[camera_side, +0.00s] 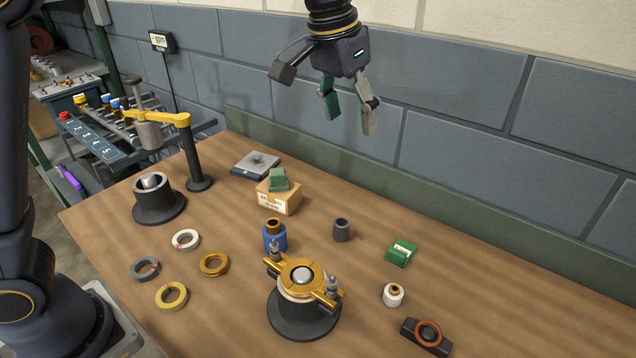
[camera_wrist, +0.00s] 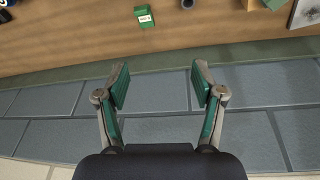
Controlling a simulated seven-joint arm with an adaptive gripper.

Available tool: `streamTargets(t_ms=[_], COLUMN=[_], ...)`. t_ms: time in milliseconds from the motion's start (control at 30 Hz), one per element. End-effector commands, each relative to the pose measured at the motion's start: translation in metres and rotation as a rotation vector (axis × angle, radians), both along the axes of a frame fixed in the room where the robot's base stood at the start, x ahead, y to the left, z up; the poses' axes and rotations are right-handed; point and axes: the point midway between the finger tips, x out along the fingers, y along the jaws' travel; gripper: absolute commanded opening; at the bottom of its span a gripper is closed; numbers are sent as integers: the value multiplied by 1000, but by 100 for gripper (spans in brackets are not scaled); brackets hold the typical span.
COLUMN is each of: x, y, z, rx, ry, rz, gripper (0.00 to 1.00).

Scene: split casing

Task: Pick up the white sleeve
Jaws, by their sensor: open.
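My gripper (camera_side: 348,108) is open and empty, high above the back of the table near the wall, well apart from the sleeve. In the wrist view my gripper (camera_wrist: 161,82) shows its two green-padded fingers spread, with nothing between them.
A green box (camera_side: 401,253) stands behind the sleeve, and a black block with an orange ring (camera_side: 427,335) lies in front. A clamped casing (camera_side: 302,290) stands left of it. A grey sleeve (camera_side: 342,230), a blue sleeve (camera_side: 275,238) and several rings lie further left. The right table is clear.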

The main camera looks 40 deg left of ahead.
Motion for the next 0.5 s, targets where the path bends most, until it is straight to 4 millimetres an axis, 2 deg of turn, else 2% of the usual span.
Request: streamTargets(t_ms=[33, 100, 200, 333, 400, 500], x=[11, 19, 20, 8, 1, -2], y=[-29, -61, -97, -123, -129, -134], z=[-26, -59, -104, -151, -165, -177], rx=[17, 37, 68, 108, 122, 125], ry=[39, 82, 134, 198, 219, 221], rz=[-41, -87, -147, -197, -215, -226], gripper=[68, 68, 68, 68, 68, 68])
